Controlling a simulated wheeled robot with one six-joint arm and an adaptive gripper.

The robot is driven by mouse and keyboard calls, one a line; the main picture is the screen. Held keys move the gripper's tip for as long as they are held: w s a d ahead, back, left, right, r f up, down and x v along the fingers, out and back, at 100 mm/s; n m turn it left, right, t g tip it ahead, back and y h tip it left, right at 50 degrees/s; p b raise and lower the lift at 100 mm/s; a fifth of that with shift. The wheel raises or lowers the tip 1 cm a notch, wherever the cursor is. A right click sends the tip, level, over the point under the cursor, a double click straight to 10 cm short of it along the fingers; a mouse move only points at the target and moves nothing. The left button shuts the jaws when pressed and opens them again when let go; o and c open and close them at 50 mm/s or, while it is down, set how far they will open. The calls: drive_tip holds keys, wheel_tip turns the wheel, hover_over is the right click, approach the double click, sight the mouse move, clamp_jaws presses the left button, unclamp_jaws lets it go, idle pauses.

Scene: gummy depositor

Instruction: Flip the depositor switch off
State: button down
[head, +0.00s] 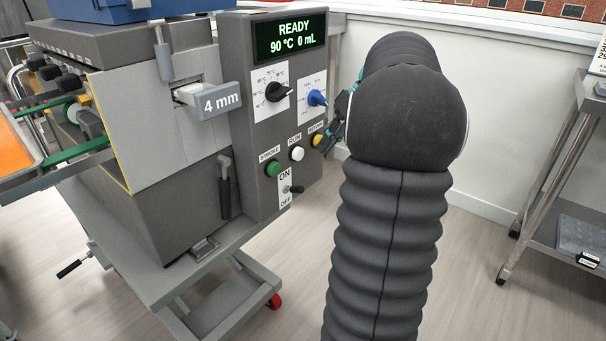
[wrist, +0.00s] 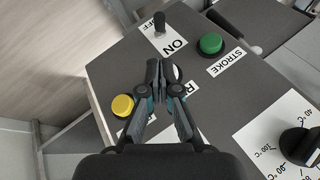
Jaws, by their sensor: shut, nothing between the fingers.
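The depositor switch (head: 294,189) is a small black lever low on the grey control panel (head: 262,150), between the ON label (head: 285,175) and the OFF label (head: 285,203). It also shows near the top of the wrist view (wrist: 160,27). The lever sticks out from the panel; I cannot tell surely which way it is thrown. My gripper (head: 322,147) is shut and empty, in front of the panel near the yellow RETURN button (head: 317,140). In the wrist view my fingertips (wrist: 161,68) partly cover the white RUN button and are apart from the switch.
The green STROKE button (head: 273,168) and white RUN button (head: 297,153) sit above the switch. A black dial (head: 277,92) and blue dial (head: 317,98) are higher up. The display (head: 291,38) reads READY, 90 °C, 0 mL. A metal shelf cart (head: 560,190) stands at right.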

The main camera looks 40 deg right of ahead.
sight(294, 190)
drive_tip(key=x, duration=1)
drive_tip(key=shift+b, duration=0.3)
drive_tip(key=shift+f, duration=0.1)
